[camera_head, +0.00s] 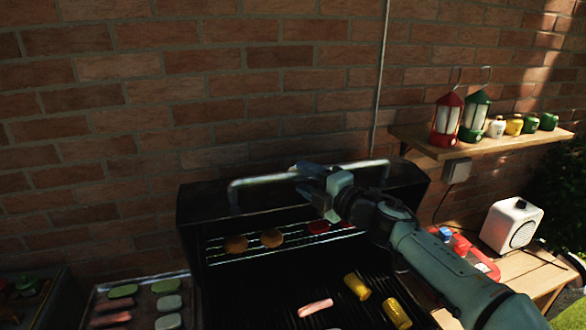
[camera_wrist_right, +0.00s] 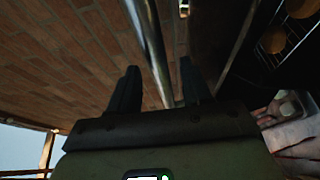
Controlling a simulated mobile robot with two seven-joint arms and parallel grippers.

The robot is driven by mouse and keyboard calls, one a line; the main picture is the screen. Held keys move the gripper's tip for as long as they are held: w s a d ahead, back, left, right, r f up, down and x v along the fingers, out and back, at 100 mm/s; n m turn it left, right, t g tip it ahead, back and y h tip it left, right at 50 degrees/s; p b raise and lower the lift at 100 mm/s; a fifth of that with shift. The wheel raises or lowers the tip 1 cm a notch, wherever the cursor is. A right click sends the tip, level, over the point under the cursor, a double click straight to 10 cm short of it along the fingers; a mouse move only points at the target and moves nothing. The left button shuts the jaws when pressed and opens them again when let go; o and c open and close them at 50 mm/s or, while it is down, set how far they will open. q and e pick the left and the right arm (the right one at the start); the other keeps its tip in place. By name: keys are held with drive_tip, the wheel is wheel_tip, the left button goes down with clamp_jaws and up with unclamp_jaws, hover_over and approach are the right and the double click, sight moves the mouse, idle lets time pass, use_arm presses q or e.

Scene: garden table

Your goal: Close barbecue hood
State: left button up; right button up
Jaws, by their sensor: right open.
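The black barbecue hood (camera_head: 200,205) stands raised at the back of the grill, in front of the brick wall. Its metal handle (camera_head: 258,181) runs along the hood's upper part. My right gripper (camera_head: 312,178) is at the middle of the handle and hides part of it. In the right wrist view the handle (camera_wrist_right: 148,40) runs between the two spread fingers of the right gripper (camera_wrist_right: 158,85). The fingers are open, and I cannot tell whether they touch the bar. My left gripper is not in view.
The grill grate holds a sausage (camera_head: 315,307) and corn pieces (camera_head: 357,287); the upper rack holds patties (camera_head: 271,238). A food tray (camera_head: 140,285) is at left. A wall shelf (camera_head: 490,145) with lanterns and a side table with a white box (camera_head: 511,225) are at right.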

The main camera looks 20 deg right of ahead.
sight(293, 188)
drive_tip(key=x, duration=0.5)
drive_tip(key=shift+p, duration=0.35)
drive_tip(key=shift+s, duration=0.1)
clamp_jaws()
